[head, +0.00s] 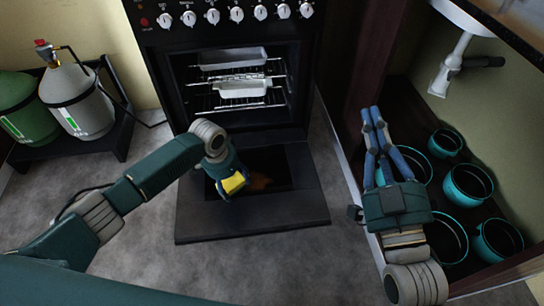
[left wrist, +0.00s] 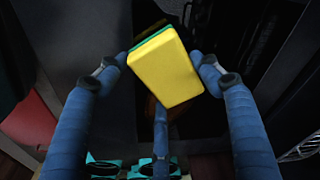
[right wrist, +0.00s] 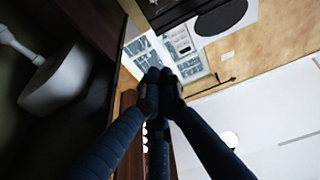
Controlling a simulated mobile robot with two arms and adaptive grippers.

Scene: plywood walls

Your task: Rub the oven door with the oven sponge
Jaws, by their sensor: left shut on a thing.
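The oven door (head: 290,207) is folded down and open in the head view, with a dark glass panel and a brownish smear (head: 262,182) on it. The yellow oven sponge (head: 235,182) with a green layer is over the glass; it also shows in the left wrist view (left wrist: 166,68). My left gripper (head: 229,178) is shut on the sponge, with fingers at both its sides. I cannot tell whether the sponge touches the door. My right gripper (head: 372,112) has its fingertips together and empty, over the open cupboard; the right wrist view shows them closed (right wrist: 161,78).
The oven (head: 180,65) holds racks with two pale trays (head: 242,88). Teal pots (head: 468,182) stand in the cupboard at right, below a white sink pipe (head: 450,68). Gas cylinders (head: 75,98) stand at left. Grey floor (head: 300,265) in front of the door is clear.

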